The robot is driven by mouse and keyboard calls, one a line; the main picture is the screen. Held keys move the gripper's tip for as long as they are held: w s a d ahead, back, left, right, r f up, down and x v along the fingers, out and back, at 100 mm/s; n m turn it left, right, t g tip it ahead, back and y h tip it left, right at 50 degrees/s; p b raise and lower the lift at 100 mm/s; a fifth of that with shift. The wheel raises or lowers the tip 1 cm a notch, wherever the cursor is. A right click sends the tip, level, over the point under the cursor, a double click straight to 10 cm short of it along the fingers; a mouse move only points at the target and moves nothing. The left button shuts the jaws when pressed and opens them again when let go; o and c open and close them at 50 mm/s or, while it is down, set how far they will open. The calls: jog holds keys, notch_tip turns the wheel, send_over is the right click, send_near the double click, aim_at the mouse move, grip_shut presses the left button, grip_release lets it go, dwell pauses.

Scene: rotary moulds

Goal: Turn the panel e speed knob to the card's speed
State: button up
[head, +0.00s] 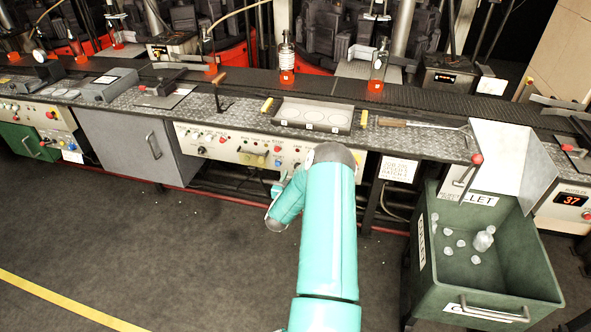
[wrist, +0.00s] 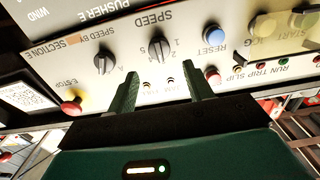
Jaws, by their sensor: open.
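The speed knob (wrist: 158,48) is a dark round knob under the upside-down word SPEED on the pale panel (wrist: 235,35) in the wrist view, with small scale numbers around it. A second dark knob (wrist: 104,61), labelled SPEED BY SECTION E, sits to its left. My gripper (wrist: 160,76) is open, its two green fingers apart and pointing at the panel. The speed knob appears between and beyond the fingertips, with nothing held. A white printed card (wrist: 28,96) shows at the left, its text unreadable. In the head view my arm partly covers the panel (head: 230,143).
A blue RESET button (wrist: 212,75) is close to the right finger, and a red E-stop (wrist: 70,104) lies left. A green bin (head: 490,284) stands at right; the floor in front is clear.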

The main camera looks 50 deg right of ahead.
jog(key=shift+x, duration=2.7)
jog(key=c, duration=1)
